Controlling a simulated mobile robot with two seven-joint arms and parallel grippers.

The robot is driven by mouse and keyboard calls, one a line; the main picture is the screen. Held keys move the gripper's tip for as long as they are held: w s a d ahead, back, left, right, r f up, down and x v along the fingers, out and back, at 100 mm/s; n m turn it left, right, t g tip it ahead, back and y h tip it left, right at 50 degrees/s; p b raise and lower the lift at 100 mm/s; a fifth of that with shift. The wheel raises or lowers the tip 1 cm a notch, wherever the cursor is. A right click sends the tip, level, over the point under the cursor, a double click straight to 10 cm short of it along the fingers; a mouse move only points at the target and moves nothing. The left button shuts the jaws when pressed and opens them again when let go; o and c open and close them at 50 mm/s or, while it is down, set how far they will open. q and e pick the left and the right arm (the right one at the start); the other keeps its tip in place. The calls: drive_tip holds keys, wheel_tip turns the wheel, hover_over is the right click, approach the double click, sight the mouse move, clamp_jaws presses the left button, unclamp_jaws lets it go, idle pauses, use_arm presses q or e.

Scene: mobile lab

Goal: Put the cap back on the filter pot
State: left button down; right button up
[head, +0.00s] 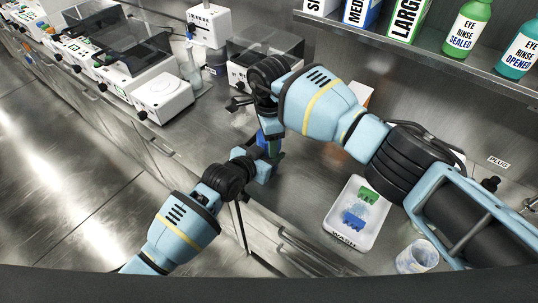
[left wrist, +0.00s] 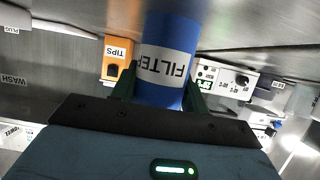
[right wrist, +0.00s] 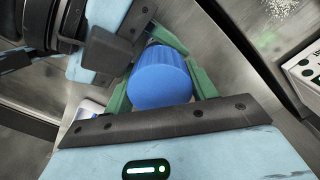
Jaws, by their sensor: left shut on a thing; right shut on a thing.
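The blue filter pot (left wrist: 168,60), with a white FILTER label, stands between the green fingers of my left gripper (left wrist: 158,88), which is shut on it. Its label reads upside down in the left wrist view. The ridged blue cap (right wrist: 160,82) is between the green fingers of my right gripper (right wrist: 160,95), which is shut on it. In the head view the two grippers meet over the bench, the right above the left, with blue of the pot (head: 264,141) showing between them. Whether cap and pot touch is hidden.
A white WASH tray (head: 336,238) with green and blue pieces lies right on the bench (head: 300,195), near a clear cup (head: 417,257). Lab devices (head: 162,95) stand at the left and back. A shelf (head: 420,50) with boxes and eye rinse bottles is above right.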

drive_tip(key=o, duration=1.1)
drive_tip(key=shift+r, duration=2.25)
drive_tip(key=shift+c, duration=0.6)
drive_tip(key=shift+r+n, duration=1.75)
drive_tip(key=shift+n, duration=0.05)
drive_tip(key=shift+f, duration=4)
